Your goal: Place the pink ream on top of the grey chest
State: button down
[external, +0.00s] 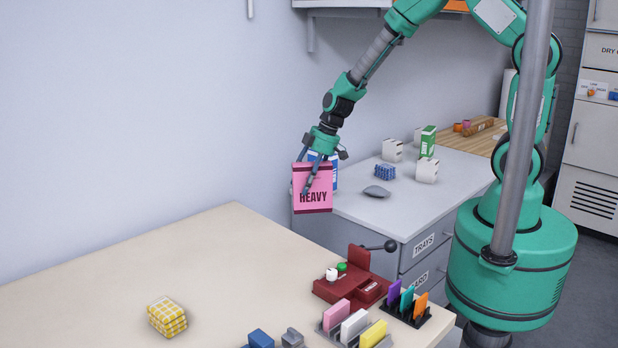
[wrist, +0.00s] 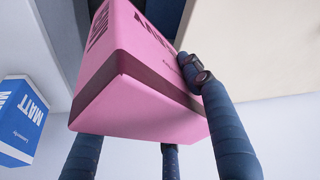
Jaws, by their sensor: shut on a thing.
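The pink ream (external: 313,196), marked HEAVY with dark bands, is held upright in my gripper (external: 312,178) in the external view. It also fills the middle of the wrist view (wrist: 140,75), with dark fingers around it. It appears in front of the left end of the grey chest (external: 352,207), a low unit with drawers labelled TRAYS and CARD. I cannot tell its exact height over the chest or whether it overlaps the top. A blue ream (external: 335,172) stands behind it, mostly hidden; its MATT label shows in the wrist view (wrist: 20,121).
The chest top also bears a grey mouse-like object (external: 376,191), a blue patterned block (external: 385,171), white boxes (external: 426,171) and a green carton (external: 428,141). The cream table (external: 225,265) in front holds a red lever device (external: 352,287), card holders and a yellow checked bundle (external: 167,317).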

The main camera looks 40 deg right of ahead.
jog(key=w+d+f+m+t+h, duration=0.1)
jog(key=d+m, duration=0.4)
jog(key=d, duration=1.7)
jog(key=w+d+f+m+h, duration=0.1)
jog(key=d+m, duration=0.4)
jog(key=d, duration=1.6)
jog(key=shift+w+d+t+h, duration=0.4)
jog(key=shift+w+h, duration=0.05)
jog(key=shift+h, duration=0.15)
jog(key=shift+w, duration=0.1)
jog(key=w+d, duration=0.2)
jog(key=w, duration=0.5)
jog(key=w+d+f, duration=0.1)
jog(key=w+d, duration=0.2)
jog(key=w, duration=0.5)
jog(key=shift+f, duration=0.25)
jog(key=shift+d, duration=0.1)
jog(key=shift+f, duration=1.75)
jog(key=shift+f, duration=0.15)
jog(key=c, duration=0.8)
grip_release()
